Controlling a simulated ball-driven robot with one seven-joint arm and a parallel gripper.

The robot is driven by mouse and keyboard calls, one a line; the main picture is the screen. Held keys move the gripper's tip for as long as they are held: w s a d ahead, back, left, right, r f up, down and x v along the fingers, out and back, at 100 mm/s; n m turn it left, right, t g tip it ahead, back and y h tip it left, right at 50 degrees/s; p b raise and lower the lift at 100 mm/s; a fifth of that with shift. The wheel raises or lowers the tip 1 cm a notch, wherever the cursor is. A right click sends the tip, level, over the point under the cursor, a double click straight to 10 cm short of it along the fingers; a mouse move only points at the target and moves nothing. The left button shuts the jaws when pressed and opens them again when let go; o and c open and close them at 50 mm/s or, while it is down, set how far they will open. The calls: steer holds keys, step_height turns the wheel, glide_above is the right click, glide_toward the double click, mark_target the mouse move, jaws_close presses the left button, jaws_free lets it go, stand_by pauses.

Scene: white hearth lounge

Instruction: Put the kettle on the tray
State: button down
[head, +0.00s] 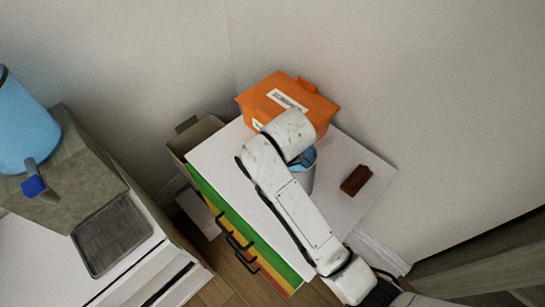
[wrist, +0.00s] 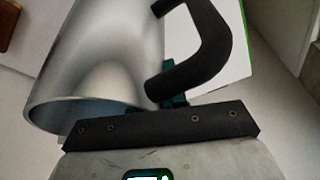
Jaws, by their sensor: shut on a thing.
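The kettle (wrist: 100,60) is a silver metal cylinder with a black handle (wrist: 210,50), large in the wrist view. Its open rim faces the lower left there, with a bluish inside. In the head view only a bit of the kettle (head: 308,157) shows beside my arm, over the white cabinet top. My gripper (wrist: 174,98) is shut on the kettle, at the lower part of its handle. Its fingertips are mostly hidden, and my arm hides them in the head view. I cannot tell whether the kettle touches the cabinet top. The dark grey tray (head: 110,238) lies bare on the left counter.
An orange box (head: 285,100) stands at the back of the white cabinet top (head: 225,155). A dark red-brown block (head: 355,180) lies at its right. A grey machine (head: 70,175) with a blue tank (head: 22,125) stands behind the tray. A bin (head: 195,137) and a floor gap separate cabinet and counter.

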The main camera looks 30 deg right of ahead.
steer(key=shift+s+f, duration=0.15)
steer(key=shift+f, duration=0.3)
steer(key=c, duration=1.2)
jaws_free()
steer(key=shift+f, duration=0.1)
steer(key=shift+o, duration=0.2)
